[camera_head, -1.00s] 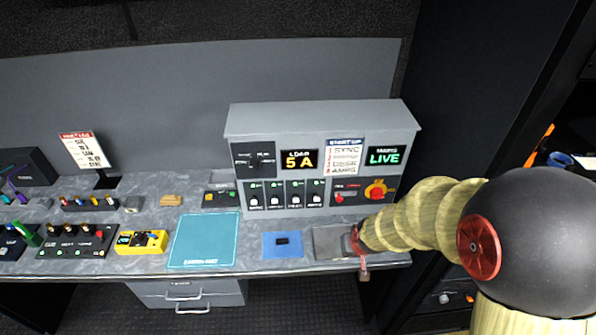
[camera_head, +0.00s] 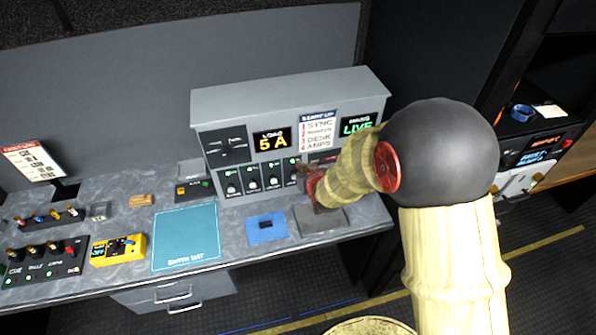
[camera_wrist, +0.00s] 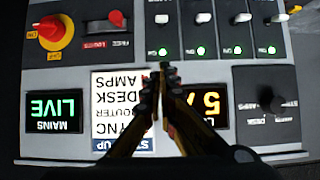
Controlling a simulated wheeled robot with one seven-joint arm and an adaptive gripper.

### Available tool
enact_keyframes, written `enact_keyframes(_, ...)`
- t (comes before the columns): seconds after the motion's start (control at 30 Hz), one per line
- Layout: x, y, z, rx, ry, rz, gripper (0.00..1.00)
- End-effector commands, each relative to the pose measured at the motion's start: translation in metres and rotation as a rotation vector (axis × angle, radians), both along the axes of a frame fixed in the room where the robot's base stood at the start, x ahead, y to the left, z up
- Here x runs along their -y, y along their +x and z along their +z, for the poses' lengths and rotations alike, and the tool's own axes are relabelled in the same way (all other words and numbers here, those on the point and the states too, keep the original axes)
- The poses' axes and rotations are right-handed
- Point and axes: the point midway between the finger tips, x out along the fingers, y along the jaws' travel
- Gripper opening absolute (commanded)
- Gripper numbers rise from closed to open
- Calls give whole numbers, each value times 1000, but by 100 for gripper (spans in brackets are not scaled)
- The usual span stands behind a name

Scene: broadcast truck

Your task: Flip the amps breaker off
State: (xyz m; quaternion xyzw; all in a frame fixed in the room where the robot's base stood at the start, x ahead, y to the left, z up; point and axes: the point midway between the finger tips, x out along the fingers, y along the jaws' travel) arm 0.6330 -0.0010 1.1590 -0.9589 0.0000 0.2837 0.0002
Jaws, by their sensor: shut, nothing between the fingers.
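The grey breaker panel (camera_head: 290,97) stands at the back of the desk. Several breaker switches sit in a row on its face, each with a lit green lamp; their labels are too small to read, so I cannot tell by name which is amps. The end breaker (camera_wrist: 161,18) is leftmost in the upside-down wrist view, the panel's right end of the row. My gripper (camera_wrist: 164,68) is shut and empty, its tips just beside that breaker's green lamp (camera_wrist: 162,51). I cannot tell whether they touch the panel. In the head view my gripper (camera_head: 303,172) partly covers this area.
A load display (camera_head: 272,141) reads 5 A and a mains display (camera_head: 357,124) reads LIVE. A red-yellow rotary knob (camera_wrist: 52,30) and a red switch (camera_wrist: 116,20) are near the breakers. A blue pad (camera_head: 266,228) and a grey plate (camera_head: 320,219) lie in front.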

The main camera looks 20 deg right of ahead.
Motion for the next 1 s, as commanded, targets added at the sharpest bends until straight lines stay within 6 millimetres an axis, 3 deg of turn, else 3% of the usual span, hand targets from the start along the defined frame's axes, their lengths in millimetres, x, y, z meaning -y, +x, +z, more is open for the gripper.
enact_keyframes(0.23, 0, 20, -15, -4, 0, 0, 0)
enact_keyframes(0.73, 0, 84, -56, -3, 0, 0, 0)
enact_keyframes(1.0, 0, 71, -87, -3, 0, 0, 0)
